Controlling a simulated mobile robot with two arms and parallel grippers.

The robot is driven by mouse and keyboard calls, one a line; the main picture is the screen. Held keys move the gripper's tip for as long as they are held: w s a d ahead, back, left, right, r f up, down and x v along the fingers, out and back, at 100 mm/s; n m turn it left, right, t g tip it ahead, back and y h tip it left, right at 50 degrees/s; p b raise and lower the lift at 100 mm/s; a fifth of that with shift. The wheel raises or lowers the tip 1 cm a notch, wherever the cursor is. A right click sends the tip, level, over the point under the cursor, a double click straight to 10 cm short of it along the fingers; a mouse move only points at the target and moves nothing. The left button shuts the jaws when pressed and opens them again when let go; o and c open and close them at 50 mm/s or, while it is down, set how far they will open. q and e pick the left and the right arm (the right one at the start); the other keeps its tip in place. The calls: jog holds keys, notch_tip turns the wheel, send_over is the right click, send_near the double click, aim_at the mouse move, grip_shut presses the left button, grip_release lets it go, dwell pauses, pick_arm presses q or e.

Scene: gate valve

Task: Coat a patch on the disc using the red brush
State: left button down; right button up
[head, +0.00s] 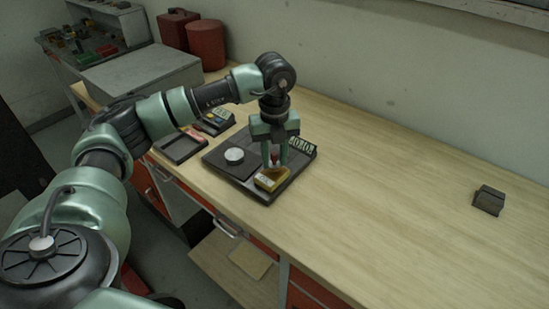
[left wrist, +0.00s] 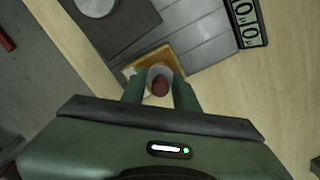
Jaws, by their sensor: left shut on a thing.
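My left gripper (head: 274,163) points down over the dark tray (head: 212,161) on the bench. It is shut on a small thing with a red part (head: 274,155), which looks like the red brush. In the left wrist view the brush shows as a round reddish-brown end (left wrist: 160,86) between the fingers. Right below it is a yellow block-like container (head: 271,180) with a pale label. Whether the brush tip touches it is hidden. A pale grey disc (head: 234,155) lies on a dark square plate left of the gripper; it also shows in the left wrist view (left wrist: 97,5). My right gripper is out of view.
A black panel with pale digit-like marks (head: 302,146) stands at the tray's back right. A small open tray (head: 180,148) and a holder with coloured items (head: 216,122) are to the left. A dark block (head: 488,200) lies far right. The bench between is clear.

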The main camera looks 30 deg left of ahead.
aim_at(274, 153)
pick_arm(q)
jog(key=shift+r+p, duration=1.65)
jog(key=shift+r, duration=1.2)
